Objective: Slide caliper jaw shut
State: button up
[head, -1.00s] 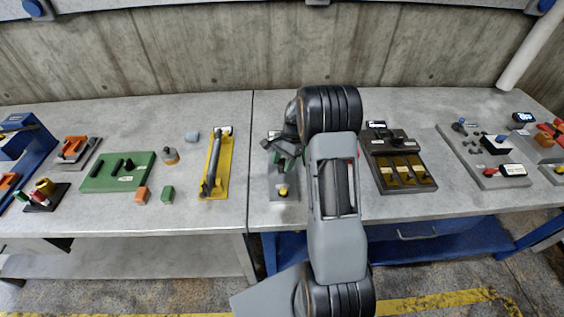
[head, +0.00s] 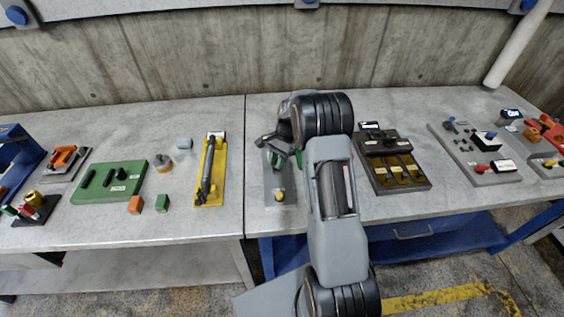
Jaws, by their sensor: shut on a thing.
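A narrow grey plate (head: 288,195) lies on the bench, with a green part (head: 277,163) on it and a yellow knob (head: 279,196) at its near end. I take this to be the caliper fixture, but its jaws are too small to make out. My gripper (head: 271,143) is over the plate's far end, shut on a small part there, apparently the green one. The gripper and my arm hide that end and the grip itself.
Left of the plate is a yellow board (head: 217,190) with a dark bar. Further left are a green block (head: 105,188) and small orange and green cubes. To the right stands a dark tray unit (head: 420,183). A concrete wall (head: 180,60) closes the back.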

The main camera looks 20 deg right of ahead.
jog(key=shift+w+d+r, duration=0.1)
jog(key=shift+w+r, duration=0.1)
jog(key=shift+w, duration=0.15)
jog(key=o, duration=0.5)
jog(key=shift+c, duration=0.2)
jog(key=o, duration=0.3)
jog(key=shift+w+f, duration=0.1)
jog(key=shift+w, duration=0.05)
jog(key=shift+o, duration=0.7)
jog(key=b+v, duration=0.1)
jog(key=v, duration=1.2)
jog(key=shift+r, duration=0.35)
